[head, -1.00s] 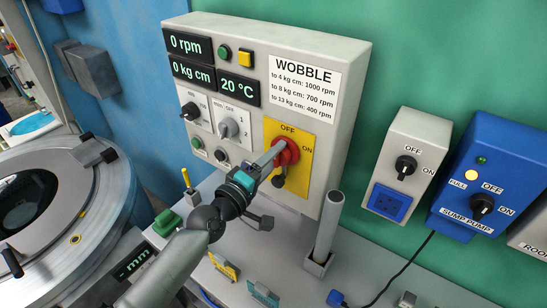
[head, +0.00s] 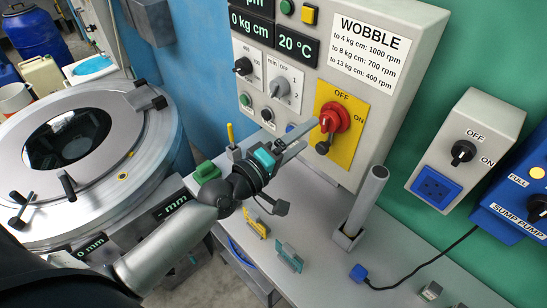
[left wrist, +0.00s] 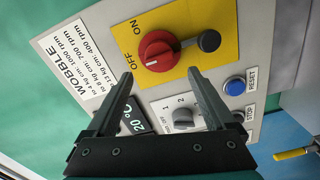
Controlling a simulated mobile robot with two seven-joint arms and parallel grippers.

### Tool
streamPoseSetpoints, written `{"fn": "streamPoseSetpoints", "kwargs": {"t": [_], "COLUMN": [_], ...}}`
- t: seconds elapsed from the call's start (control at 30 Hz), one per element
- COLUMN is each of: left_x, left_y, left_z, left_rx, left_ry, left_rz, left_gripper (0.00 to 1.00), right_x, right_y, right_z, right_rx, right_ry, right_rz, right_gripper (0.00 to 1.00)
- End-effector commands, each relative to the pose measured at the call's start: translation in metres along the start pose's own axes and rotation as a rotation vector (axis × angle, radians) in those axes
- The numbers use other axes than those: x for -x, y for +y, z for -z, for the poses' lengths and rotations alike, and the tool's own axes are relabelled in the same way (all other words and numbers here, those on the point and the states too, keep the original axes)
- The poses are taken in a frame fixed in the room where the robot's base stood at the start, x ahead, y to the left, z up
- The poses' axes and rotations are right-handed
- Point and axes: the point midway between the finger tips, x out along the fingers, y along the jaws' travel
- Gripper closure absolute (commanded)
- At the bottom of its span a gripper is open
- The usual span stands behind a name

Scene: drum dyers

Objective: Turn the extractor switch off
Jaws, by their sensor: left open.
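The extractor panel (head: 396,92) carries a red rotary switch (head: 337,119) on a yellow plate marked OFF at the top and ON to the right. A black part sits just below the red knob. In the left wrist view the red knob (left wrist: 157,47) lies just beyond the fingertips, and the panel appears turned sideways. I cannot tell for sure which mark the knob points to. My left gripper (head: 295,142) is open and empty, to the lower left of the knob; its fingers (left wrist: 160,76) appear apart from it. My right gripper is not in view.
Smaller knobs (head: 278,87) and a blue RESET button (left wrist: 234,86) are near the switch. A grey upright tube (head: 366,200) stands on the bench below. A grey switch box (head: 462,155) and the blue sump pump box (head: 516,205) are at right. A metal drum (head: 150,130) is at left.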

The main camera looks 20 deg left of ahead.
Motion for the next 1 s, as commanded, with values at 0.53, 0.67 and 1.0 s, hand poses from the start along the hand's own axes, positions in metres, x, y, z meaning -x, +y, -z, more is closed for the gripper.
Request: {"fn": "streamPoseSetpoints", "kwargs": {"t": [0.53,0.67,1.0], "left_x": [0.077,0.083,0.086], "left_y": [-0.001,0.0,0.001], "left_z": [0.0,0.0,0.0], "left_rx": [0.0,0.0,0.001], "left_ry": [-0.001,-0.001,0.0], "left_rz": [0.001,-0.001,-0.001], "left_gripper": [0.12,0.12,0.12], "right_x": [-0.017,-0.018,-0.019], "right_y": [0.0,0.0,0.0], "right_z": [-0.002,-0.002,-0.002], "right_rx": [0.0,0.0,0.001], "right_ry": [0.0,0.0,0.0], "right_rz": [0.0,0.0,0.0], "right_gripper": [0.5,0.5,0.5]}}
